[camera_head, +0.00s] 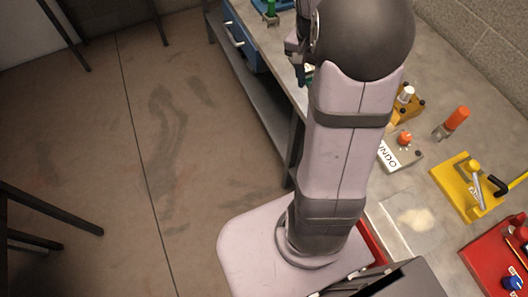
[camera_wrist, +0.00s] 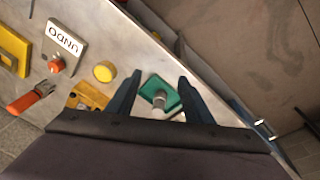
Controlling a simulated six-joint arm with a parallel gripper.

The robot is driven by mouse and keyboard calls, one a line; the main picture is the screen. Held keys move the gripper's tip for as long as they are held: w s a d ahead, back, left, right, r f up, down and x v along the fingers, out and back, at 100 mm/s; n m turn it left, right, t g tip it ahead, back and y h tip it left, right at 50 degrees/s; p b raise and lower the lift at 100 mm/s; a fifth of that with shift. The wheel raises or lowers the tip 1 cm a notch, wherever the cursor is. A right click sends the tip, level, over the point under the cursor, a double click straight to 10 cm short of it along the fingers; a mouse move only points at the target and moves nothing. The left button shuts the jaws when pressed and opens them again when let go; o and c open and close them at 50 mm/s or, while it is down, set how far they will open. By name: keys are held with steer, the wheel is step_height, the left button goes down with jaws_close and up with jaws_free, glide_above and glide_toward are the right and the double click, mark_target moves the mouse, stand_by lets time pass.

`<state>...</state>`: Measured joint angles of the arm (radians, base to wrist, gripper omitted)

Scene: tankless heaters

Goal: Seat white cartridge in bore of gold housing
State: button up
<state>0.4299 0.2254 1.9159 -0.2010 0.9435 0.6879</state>
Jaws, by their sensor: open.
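In the wrist view, my gripper (camera_wrist: 160,76) is open, with its two dark fingers apart and nothing held. A pale grey-white cylinder (camera_wrist: 159,97) stands on a green plate between the fingers in that picture; contact cannot be told. A gold block (camera_wrist: 88,97) lies left of the fingers, partly hidden by my wrist, with a round yellow piece (camera_wrist: 103,72) beside it. In the head view, a white cylinder (camera_head: 407,93) rises from a gold block with dark knobs, right of my arm. Which cylinder is the cartridge is unclear. My arm hides most of the gripper there.
In the head view, an UNDO panel (camera_head: 390,156) with an orange knob, an orange-handled tool (camera_head: 455,121), a yellow fixture (camera_head: 465,185) and a red tray (camera_head: 490,262) occupy the right of the bench. A blue drawer (camera_head: 241,38) is below its left edge.

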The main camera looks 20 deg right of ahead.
steer(key=s+a+f+n+y, duration=0.1)
steer(key=s+a+n, duration=0.4)
steer(key=a, duration=0.5)
steer(key=s+a+f+n+y, duration=0.1)
steer(key=s+a+f+n, duration=0.3)
steer(key=a, duration=0.6)
steer(key=s+n, duration=0.2)
steer(key=s, duration=0.1)
steer(key=shift+f+n, duration=0.3)
steer(key=shift+f, duration=0.05)
step_height(320, 180, down, 37)
steer(key=b, duration=3.7)
steer(key=shift+f, duration=0.1)
steer(key=shift+c, duration=0.4)
